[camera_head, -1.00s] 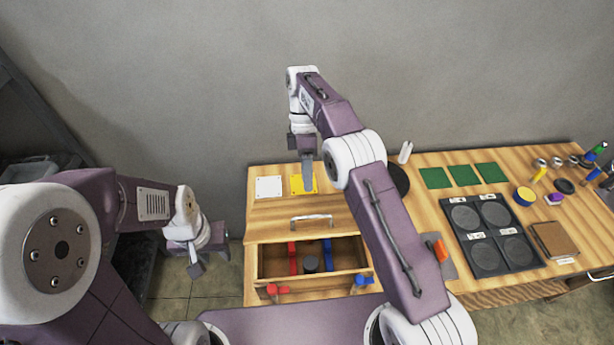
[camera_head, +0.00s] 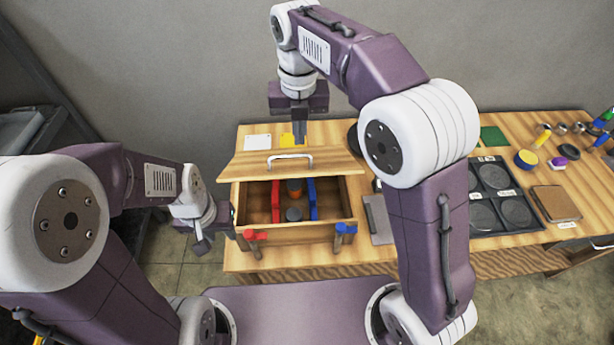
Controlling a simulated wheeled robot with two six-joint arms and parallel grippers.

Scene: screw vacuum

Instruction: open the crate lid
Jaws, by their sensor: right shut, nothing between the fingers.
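The wooden crate (camera_head: 302,232) stands near the table's front edge, with red and blue latches at its front. Its wooden lid (camera_head: 335,163), with a silver handle (camera_head: 290,160), is raised and tilted back, so the inside shows from the front. Inside are a red piece (camera_head: 276,201), a blue piece (camera_head: 312,198), an orange item (camera_head: 294,187) and a dark grey cylinder (camera_head: 294,214). My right gripper (camera_head: 299,138) is shut and empty, pointing down behind the lid's far edge; contact is unclear. My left gripper (camera_head: 201,243) hangs left of the crate; its jaw opening is unclear.
White (camera_head: 257,142) and yellow (camera_head: 287,140) squares lie behind the lid. My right arm hides the middle of the table. To the right are a black tray (camera_head: 515,212) with round recesses, a brown box (camera_head: 555,203) and a yellow-blue roll (camera_head: 527,159).

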